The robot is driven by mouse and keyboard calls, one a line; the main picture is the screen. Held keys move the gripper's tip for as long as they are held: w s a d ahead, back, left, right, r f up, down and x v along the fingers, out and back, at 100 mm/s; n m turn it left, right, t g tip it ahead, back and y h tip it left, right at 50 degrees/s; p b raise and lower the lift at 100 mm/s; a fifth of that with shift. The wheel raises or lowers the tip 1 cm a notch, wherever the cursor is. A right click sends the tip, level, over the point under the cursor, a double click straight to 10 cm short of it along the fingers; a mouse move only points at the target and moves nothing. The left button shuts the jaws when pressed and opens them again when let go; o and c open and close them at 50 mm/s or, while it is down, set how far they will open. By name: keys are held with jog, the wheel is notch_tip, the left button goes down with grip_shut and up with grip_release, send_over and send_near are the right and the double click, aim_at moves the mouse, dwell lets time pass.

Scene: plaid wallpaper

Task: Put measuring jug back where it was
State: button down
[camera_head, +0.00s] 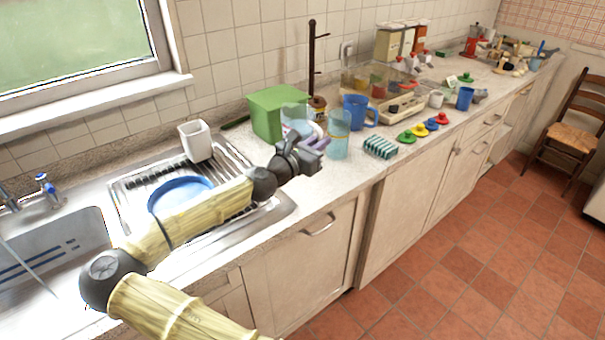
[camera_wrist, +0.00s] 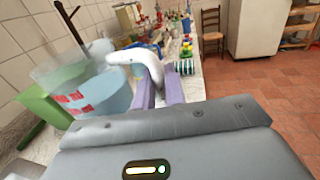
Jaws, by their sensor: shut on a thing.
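The measuring jug (camera_wrist: 85,92) is a see-through, bluish jug with red markings and a white handle (camera_wrist: 140,58). My gripper (camera_wrist: 160,90) has its purple fingers shut on the handle, with the jug's body to the left of them in the wrist view. In the head view the jug (camera_head: 296,115) shows behind my gripper (camera_head: 314,143), in front of the green box (camera_head: 268,112). My wrist partly hides its lower part, so I cannot tell whether its base touches the counter.
A clear blue tumbler (camera_head: 339,140) stands just right of my gripper. The drying rack (camera_head: 125,190) holds a blue plate (camera_head: 178,192) and a white cup (camera_head: 195,141).

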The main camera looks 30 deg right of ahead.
notch_tip(320, 180, down, 6)
jog(key=shift+w+f+b, duration=0.1)
jog(key=shift+f+b, duration=0.05)
jog(key=shift+b, duration=0.15)
notch_tip(320, 180, down, 4)
jog(key=shift+r, duration=0.25)
jog(key=c, duration=1.9)
grip_release()
jog(key=shift+f, duration=0.15)
jog(key=o, duration=0.4)
jog(key=shift+o, duration=0.2)
